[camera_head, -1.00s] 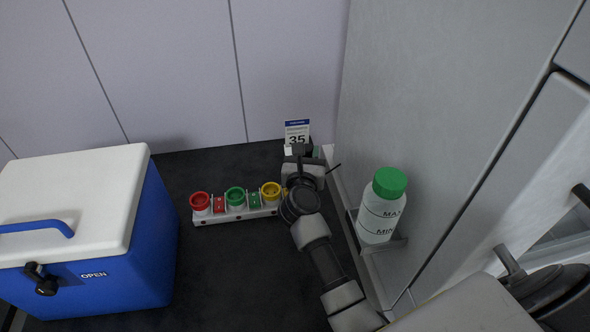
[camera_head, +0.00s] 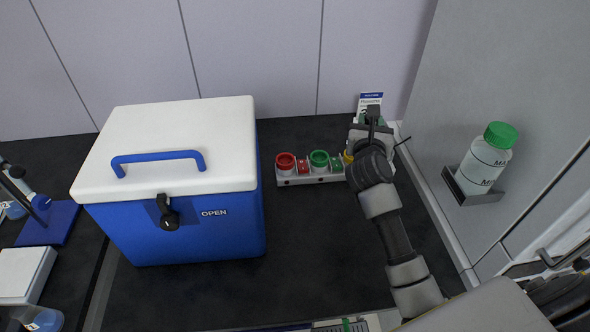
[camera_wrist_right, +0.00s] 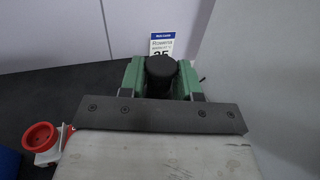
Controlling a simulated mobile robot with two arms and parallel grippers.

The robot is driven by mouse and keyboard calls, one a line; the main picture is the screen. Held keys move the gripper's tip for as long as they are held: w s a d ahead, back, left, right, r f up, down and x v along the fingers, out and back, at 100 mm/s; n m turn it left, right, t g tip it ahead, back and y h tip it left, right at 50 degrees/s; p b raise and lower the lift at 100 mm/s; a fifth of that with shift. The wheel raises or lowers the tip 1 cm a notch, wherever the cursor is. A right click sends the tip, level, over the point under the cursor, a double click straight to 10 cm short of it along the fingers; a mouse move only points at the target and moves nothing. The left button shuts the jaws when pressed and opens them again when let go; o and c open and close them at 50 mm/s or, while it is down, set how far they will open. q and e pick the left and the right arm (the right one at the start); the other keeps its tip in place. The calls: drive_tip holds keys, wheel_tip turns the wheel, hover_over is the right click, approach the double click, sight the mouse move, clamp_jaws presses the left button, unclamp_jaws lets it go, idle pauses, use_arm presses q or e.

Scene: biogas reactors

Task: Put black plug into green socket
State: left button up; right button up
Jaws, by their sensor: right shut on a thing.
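The black plug (camera_wrist_right: 160,70) is between the green fingers of my right gripper (camera_wrist_right: 161,76), which is shut on it. In the head view my right gripper (camera_head: 372,122) is at the back, beside the right end of the socket strip (camera_head: 312,180). The green socket (camera_head: 319,159) is round and open at the top, and looks empty. It sits in the strip, left of my gripper and apart from the plug. My left gripper is not in view.
A red socket (camera_head: 285,161) is left of the green one; a yellow socket (camera_head: 348,157) is mostly hidden by my arm. A blue cooler box (camera_head: 180,232) stands left. A bottle with a green cap (camera_head: 501,135) is on a wall holder at right. Dark counter before the strip is clear.

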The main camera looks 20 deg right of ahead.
drive_tip(key=shift+a+f, duration=0.1)
drive_tip(key=w+a+f, duration=0.2)
drive_tip(key=w+a+f+b, duration=0.1)
drive_tip(key=w+a+f, duration=0.1)
drive_tip(key=a, duration=0.1)
drive_tip(key=w+a+f+b, duration=0.1)
drive_tip(key=w+a+f, duration=0.1)
drive_tip(key=w+a, duration=0.1)
drive_tip(key=shift+f, duration=0.3)
drive_tip(key=shift+w+a+f, duration=0.15)
drive_tip(key=shift+w+a, duration=0.05)
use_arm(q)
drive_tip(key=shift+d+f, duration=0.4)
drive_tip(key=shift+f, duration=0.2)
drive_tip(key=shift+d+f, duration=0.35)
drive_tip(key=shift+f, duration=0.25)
use_arm(e)
drive_tip(key=shift+f, duration=2.05)
use_arm(q)
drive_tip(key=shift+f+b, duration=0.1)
drive_tip(key=shift+b, duration=0.2)
use_arm(e)
drive_tip(key=shift+f+b, duration=0.3)
drive_tip(key=shift+f, duration=0.05)
drive_tip(key=o, duration=0.9)
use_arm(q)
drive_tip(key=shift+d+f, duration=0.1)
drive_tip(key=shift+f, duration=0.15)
use_arm(e)
drive_tip(key=shift+o, duration=0.2)
